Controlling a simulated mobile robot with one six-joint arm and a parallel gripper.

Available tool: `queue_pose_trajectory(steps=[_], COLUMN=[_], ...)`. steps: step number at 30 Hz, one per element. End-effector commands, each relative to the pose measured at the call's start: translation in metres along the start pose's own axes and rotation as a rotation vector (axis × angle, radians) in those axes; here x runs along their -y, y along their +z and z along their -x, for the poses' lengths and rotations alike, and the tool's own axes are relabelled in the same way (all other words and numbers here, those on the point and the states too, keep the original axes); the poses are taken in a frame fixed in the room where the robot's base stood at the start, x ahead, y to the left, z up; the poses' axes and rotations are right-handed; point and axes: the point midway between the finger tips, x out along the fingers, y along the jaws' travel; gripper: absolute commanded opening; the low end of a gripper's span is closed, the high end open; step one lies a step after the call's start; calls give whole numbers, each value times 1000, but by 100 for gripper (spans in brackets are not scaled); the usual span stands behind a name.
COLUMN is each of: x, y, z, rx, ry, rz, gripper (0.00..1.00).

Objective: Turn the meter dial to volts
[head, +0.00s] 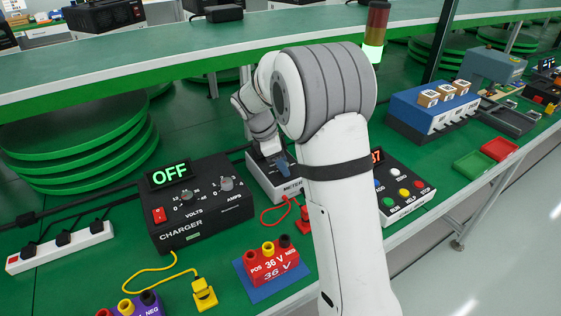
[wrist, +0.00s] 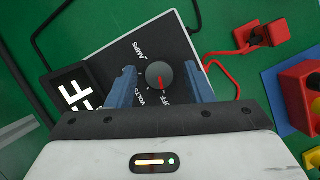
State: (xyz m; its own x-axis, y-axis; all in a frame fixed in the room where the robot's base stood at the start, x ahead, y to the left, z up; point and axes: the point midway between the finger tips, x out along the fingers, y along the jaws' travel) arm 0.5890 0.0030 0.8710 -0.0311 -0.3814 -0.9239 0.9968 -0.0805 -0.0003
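The meter (head: 262,184) is a pale box with a dark top, partly hidden by my arm in the head view. In the wrist view its dark face (wrist: 180,45) carries a round grey dial (wrist: 160,75) with a red mark. The mark points down the picture, near the VOLTS and OFF words; I cannot tell exactly which it meets. AMPS is printed at upper left. The meter's display (wrist: 80,92) shows white letters, partly cut off, ending in FF. My gripper (wrist: 163,78) is open, with one blue finger on each side of the dial and gaps showing between.
A red lead (wrist: 228,55) runs from the meter to a red plug (wrist: 268,37). The charger (head: 200,205) stands left of the meter, and a red 36 V block (head: 270,264) in front. A button panel (head: 402,190) is to the right, partly behind my arm.

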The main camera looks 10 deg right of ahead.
Motion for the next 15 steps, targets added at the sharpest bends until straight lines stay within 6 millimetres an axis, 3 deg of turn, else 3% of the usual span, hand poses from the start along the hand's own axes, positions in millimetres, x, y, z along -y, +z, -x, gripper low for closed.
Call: queue_pose_trajectory(steps=[13, 15], x=[0, 1], y=[-1, -4], z=[0, 2], rx=[0, 0], ry=[0, 0], rz=[1, 3], gripper=[10, 9])
